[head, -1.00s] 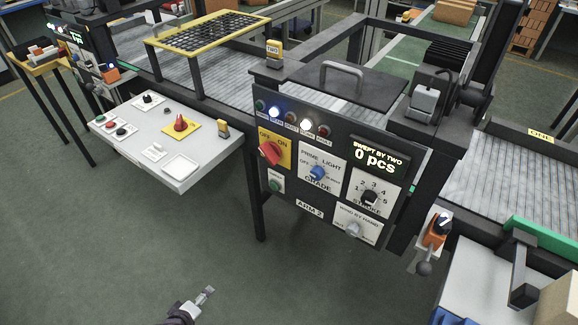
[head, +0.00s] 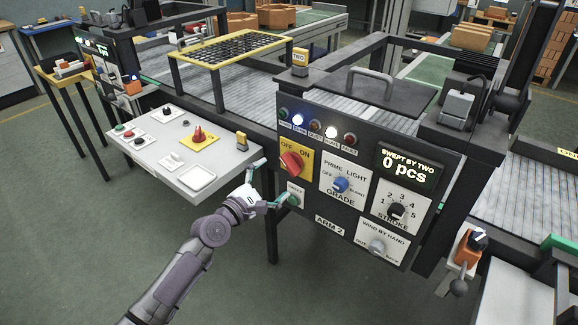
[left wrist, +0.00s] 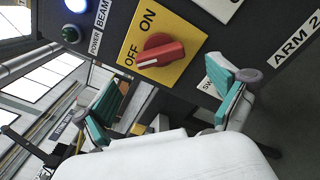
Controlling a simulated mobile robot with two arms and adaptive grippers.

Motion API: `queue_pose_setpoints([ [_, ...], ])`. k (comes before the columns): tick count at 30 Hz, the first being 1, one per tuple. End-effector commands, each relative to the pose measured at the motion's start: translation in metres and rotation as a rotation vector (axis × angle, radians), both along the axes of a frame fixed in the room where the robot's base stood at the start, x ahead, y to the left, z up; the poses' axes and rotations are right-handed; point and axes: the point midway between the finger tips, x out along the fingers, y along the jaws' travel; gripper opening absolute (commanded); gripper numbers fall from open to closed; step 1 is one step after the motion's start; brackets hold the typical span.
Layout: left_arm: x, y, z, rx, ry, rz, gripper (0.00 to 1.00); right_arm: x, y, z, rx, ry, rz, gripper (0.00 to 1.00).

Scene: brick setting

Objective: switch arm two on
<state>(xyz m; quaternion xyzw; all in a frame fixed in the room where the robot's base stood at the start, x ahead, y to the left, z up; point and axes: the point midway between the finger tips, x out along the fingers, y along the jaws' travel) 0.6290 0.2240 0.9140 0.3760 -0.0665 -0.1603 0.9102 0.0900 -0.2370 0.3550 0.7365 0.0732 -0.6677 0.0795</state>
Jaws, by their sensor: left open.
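The ARM 2 panel (head: 345,190) stands at the centre right in the head view. Its red rotary switch (head: 291,163) sits on a yellow OFF/ON plate (head: 303,152); in the left wrist view the red knob (left wrist: 160,52) shows large, ahead of the fingers. My left gripper (head: 272,184) is open and empty, in front of the panel's lower left, just below and left of the red switch. Its teal fingertips show apart in the left wrist view (left wrist: 170,95). My right gripper is out of view.
A green button (head: 291,200) sits below the red switch, close to a fingertip. A blue GRADE knob (head: 341,184) and black STROKE knob (head: 397,210) are to the right. A white control shelf (head: 215,155) with a red knob stands left of my gripper.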

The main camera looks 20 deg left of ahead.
Motion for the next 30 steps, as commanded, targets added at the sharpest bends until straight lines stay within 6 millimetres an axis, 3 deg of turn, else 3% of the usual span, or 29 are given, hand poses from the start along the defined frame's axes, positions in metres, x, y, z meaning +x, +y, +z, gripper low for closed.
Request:
queue_pose_setpoints([
  [3, 0.025, -0.009, 0.0, 0.0, -0.002, 0.0, 0.96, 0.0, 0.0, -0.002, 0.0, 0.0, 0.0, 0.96],
  [9, 0.052, -0.018, -0.001, 0.002, -0.001, 0.001, 0.96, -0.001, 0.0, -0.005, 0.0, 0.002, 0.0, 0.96],
  [22, 0.062, -0.023, -0.001, 0.002, 0.001, 0.0, 0.96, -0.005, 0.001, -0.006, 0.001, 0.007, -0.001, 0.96],
  [23, 0.062, -0.023, -0.001, 0.002, 0.001, 0.0, 0.94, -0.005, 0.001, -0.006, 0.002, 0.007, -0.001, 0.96],
  [30, 0.061, -0.022, -0.001, 0.002, 0.0, 0.001, 0.54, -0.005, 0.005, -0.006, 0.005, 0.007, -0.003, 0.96],
])
